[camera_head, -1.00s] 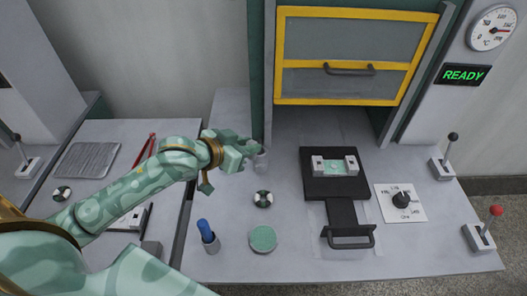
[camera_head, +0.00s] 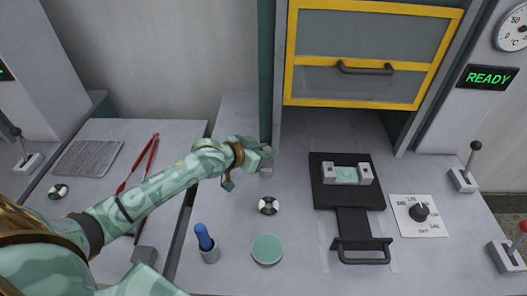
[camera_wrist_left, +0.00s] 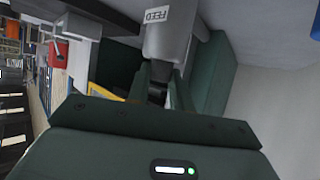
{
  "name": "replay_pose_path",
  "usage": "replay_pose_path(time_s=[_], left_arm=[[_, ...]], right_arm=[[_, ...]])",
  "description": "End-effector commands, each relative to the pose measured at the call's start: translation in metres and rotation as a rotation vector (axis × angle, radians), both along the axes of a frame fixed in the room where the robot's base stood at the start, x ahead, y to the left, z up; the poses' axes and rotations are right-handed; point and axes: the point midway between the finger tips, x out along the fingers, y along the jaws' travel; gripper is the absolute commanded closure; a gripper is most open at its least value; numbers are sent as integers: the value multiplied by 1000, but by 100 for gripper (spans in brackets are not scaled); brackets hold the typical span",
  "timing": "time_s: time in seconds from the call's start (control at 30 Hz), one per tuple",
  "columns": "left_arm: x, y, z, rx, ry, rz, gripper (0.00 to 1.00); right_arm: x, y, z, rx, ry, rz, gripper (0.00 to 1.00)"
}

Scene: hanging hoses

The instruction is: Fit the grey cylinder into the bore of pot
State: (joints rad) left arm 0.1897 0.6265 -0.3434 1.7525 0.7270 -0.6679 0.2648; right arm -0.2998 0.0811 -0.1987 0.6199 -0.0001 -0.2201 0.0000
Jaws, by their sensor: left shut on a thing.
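My left gripper (camera_head: 264,153) is beside the green press column, above the back left of the bench. It also shows in the wrist view (camera_wrist_left: 160,85), shut on what seems to be the grey cylinder, mostly hidden between the fingers. A grey body (camera_wrist_left: 170,38) with a "FEED" label fills the wrist view just past the fingertips. It may be the pot; its bore does not show. In the head view, a small light grey piece (camera_head: 266,171) shows just under the gripper; I cannot tell whether they touch. My right gripper is not in view.
A black slide plate (camera_head: 331,200) with a handle lies right of the gripper, below the yellow-framed guard (camera_head: 372,55). A dial (camera_head: 419,212) is at right.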

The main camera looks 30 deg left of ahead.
Motion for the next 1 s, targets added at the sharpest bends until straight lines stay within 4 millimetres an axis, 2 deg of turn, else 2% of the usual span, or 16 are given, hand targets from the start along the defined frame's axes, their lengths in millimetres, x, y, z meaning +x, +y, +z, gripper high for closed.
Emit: replay_pose_path(time_s=[0.17,0.2,0.27,0.63,0.77,1.0], left_arm=[[0,0,-2,0,0,0,100],[0,0,-2,0,0,0,73],[0,0,-2,0,0,0,56],[-3,1,3,1,1,0,56],[-22,8,16,2,0,-1,56],[-70,24,43,2,0,-1,56]], right_arm=[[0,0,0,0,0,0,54],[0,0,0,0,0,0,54],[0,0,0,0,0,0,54],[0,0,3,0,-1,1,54],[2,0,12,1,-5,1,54],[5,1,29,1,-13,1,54]])
